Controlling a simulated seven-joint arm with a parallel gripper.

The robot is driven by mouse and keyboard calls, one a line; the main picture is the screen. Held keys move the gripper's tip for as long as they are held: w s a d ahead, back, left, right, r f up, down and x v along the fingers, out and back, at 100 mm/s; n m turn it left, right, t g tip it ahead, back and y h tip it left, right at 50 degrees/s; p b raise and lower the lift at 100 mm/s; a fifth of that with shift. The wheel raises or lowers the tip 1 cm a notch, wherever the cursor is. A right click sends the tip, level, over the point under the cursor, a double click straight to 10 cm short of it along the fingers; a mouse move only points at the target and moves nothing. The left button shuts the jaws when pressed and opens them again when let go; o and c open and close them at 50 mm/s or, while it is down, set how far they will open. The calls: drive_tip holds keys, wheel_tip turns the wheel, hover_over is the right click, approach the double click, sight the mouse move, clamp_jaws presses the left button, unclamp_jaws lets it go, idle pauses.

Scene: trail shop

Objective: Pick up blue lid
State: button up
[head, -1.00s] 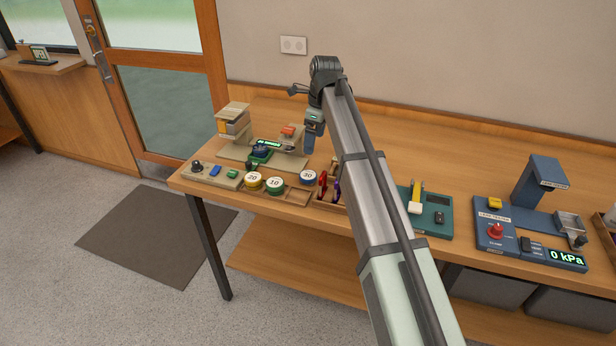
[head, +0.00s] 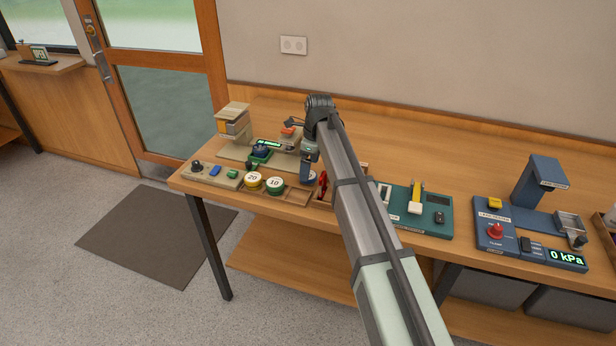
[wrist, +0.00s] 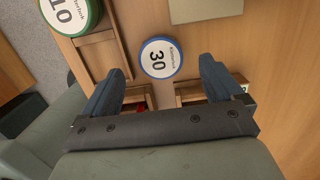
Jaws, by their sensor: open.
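The blue lid (wrist: 161,58) is a round disc with a blue rim and a white top marked 30. It lies on the wooden surface in the wrist view. My gripper (wrist: 158,82) is open and empty, its two dark blue fingers spread on either side of the line to the lid, with the lid just beyond the fingertips. In the head view my gripper (head: 307,174) is low over the front of the bench and hides the lid.
A green-rimmed disc marked 10 (head: 275,185) and a yellow-rimmed disc marked 20 (head: 253,181) sit left of my gripper. A wooden tray with red items (head: 323,186) is close on the right. A teal device (head: 427,220) stands further right.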

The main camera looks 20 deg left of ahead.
drive_tip(key=shift+a+f, duration=0.15)
drive_tip(key=shift+f, duration=0.6)
drive_tip(key=shift+a+f, duration=0.1)
drive_tip(key=shift+f, duration=0.65)
drive_tip(key=shift+c, duration=0.3)
drive_tip(key=c, duration=1)
